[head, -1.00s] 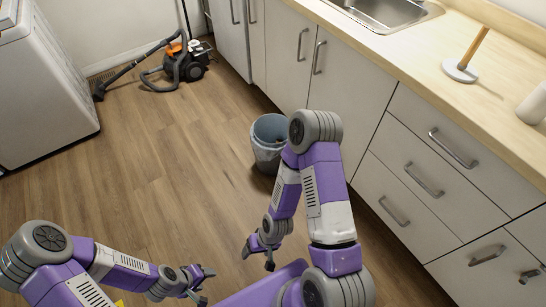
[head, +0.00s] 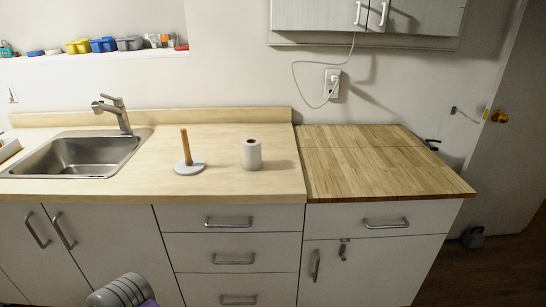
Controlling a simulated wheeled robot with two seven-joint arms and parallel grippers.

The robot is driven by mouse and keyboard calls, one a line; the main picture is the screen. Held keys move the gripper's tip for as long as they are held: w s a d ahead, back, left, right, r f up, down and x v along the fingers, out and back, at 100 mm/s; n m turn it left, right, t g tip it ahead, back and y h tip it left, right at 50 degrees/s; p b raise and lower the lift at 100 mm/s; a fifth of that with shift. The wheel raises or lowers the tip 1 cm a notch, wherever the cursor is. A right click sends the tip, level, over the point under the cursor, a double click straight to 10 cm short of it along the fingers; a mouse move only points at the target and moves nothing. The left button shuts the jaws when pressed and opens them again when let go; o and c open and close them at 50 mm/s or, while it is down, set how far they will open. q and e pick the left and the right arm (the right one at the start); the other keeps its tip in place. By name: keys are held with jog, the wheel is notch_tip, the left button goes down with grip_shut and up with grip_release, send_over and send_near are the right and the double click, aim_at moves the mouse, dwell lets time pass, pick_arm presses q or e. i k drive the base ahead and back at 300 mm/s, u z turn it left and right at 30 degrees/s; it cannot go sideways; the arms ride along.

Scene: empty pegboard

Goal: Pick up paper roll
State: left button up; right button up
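A white paper roll (head: 252,156) stands upright on the light wooden counter in the head view, right of centre on that counter section. A paper holder with a wooden post and a round pale base (head: 189,167) stands to its left, apart from it and empty. Neither of my grippers shows now; only a grey and purple part of my arm is at the bottom edge.
The counter (head: 225,188) is clear around the roll. A sink (head: 75,157) with a faucet lies to the left, and a butcher-block top (head: 375,165) adjoins on the right. Drawers (head: 231,259) with protruding handles sit below.

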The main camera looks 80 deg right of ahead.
aim_at(251, 147)
jog(key=z, duration=2.35)
jog(key=k, duration=0.3)
jog(key=u, duration=1.05)
jog(key=k, duration=1.05)
jog(key=u, duration=1.05)
jog(key=i, duration=1.55)
jog(key=z, duration=0.95)
jog(key=i, duration=1.05)
jog(key=z, duration=1.15)
